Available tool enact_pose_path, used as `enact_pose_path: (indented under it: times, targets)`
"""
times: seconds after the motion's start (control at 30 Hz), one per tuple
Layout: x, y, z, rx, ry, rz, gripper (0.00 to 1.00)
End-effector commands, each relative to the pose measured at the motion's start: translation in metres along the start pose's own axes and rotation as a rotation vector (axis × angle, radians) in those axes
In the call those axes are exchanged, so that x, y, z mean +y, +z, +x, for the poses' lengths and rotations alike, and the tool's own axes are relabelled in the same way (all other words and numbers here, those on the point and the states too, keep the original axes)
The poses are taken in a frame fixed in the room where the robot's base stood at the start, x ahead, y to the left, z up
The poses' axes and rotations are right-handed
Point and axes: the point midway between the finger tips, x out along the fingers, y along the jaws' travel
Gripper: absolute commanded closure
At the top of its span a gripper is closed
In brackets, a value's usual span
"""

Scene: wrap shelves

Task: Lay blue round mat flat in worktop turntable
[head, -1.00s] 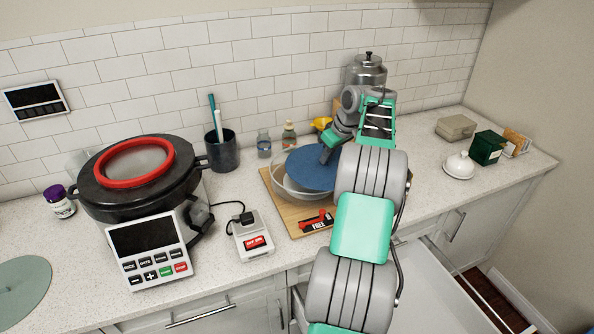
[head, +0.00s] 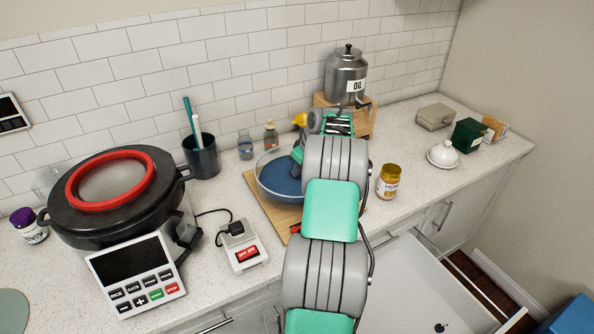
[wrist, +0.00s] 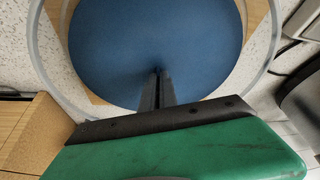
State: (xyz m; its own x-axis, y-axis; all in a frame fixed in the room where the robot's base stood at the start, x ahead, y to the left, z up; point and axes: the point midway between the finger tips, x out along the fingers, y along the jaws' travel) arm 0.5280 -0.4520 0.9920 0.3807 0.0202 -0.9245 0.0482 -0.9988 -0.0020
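The blue round mat (head: 281,177) lies inside a clear, low-walled round dish (head: 259,171), which appears to be the turntable, on a wooden board on the worktop. In the wrist view the mat (wrist: 155,35) fills most of the dish, with the clear rim (wrist: 46,66) around it. My gripper (wrist: 157,76) is over the mat, its two fingers close together with their tips at the mat's surface. They appear shut on it; the pinched part is hidden. In the head view my arm covers the gripper and the mat's right side.
A honey jar (head: 389,181) stands right of my arm. An oil dispenser (head: 346,76) stands on a wooden stand behind. Small bottles (head: 270,136) and a dark utensil cup (head: 202,157) are behind the dish. A red-switched box (head: 242,246) and a large cooker (head: 112,200) are left.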

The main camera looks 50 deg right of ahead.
Motion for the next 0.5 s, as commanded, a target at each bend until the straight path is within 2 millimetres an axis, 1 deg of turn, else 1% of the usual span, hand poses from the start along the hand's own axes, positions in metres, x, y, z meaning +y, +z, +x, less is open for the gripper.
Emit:
enact_pose_path:
  times: [0.1, 0.3, 0.4, 0.5]
  targets:
    - [-0.0002, 0.0019, 0.0078, 0.002, 0.002, -0.004, 1.0]
    - [-0.0002, 0.0023, 0.0091, 0.002, 0.002, -0.004, 1.0]
    - [-0.0002, 0.0039, 0.0129, 0.002, 0.001, -0.003, 1.0]
    - [-0.0003, 0.0035, 0.0117, 0.001, 0.001, -0.003, 0.9]
